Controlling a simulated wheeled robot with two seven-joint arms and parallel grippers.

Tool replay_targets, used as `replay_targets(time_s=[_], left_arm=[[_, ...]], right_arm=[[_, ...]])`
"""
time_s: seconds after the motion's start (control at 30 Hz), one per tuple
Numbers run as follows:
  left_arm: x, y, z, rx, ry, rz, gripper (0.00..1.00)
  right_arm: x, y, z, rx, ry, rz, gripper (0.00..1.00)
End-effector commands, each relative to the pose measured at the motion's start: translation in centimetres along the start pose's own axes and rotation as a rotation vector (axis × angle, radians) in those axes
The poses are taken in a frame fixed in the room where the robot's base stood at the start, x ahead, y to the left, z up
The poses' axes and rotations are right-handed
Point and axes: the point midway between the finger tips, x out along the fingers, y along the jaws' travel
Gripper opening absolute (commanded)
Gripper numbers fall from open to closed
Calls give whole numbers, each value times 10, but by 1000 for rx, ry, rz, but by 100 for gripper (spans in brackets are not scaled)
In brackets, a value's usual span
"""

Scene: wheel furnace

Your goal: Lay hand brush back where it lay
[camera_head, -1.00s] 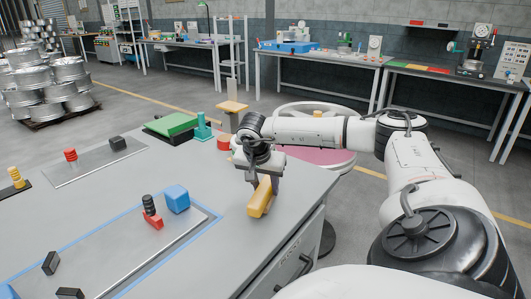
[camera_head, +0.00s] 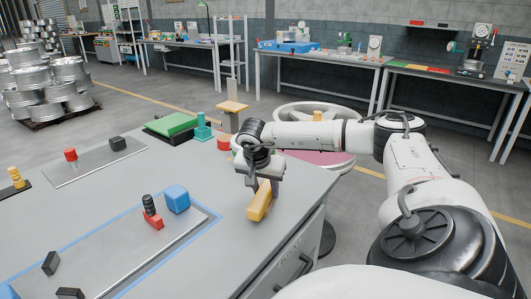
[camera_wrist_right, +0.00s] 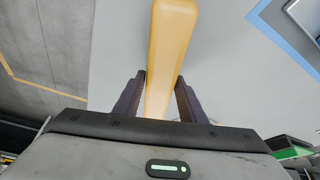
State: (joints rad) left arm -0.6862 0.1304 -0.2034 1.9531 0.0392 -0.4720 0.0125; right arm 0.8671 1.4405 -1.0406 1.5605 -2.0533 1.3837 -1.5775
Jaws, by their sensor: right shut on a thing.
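The hand brush (camera_head: 260,203) is a yellow, bar-shaped piece near the right edge of the grey workbench (camera_head: 205,258). My right gripper (camera_head: 264,182) is shut on it from above. In the right wrist view the yellow handle (camera_wrist_right: 166,45) runs between the two dark fingers of the right gripper (camera_wrist_right: 161,88). The brush is at or just above the bench top; I cannot tell whether it touches. Its bristles are not visible. My left gripper is not in view.
A blue block (camera_head: 177,199) and a red piece (camera_head: 153,220) stand on a metal plate left of the brush. A green block (camera_head: 172,124) and a teal stand (camera_head: 203,130) are farther back. The bench around the brush is bare.

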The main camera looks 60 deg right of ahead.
Motion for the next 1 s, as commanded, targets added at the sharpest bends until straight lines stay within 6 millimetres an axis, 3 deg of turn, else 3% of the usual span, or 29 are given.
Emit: replay_targets(time_s=[0.23, 0.27, 0.37, 0.57, 0.7, 1.0], left_arm=[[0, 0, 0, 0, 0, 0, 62], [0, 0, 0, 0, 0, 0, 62], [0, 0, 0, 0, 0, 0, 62], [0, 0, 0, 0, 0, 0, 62], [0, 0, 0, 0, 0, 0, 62], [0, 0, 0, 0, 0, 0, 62]], right_arm=[[4, 0, 2, 1, 0, 0, 16], [4, 0, 2, 1, 1, -1, 40], [4, 0, 2, 1, 1, -1, 57], [4, 0, 2, 1, 1, 0, 59], [4, 0, 2, 0, 0, 0, 79], [4, 0, 2, 0, 0, 0, 81]])
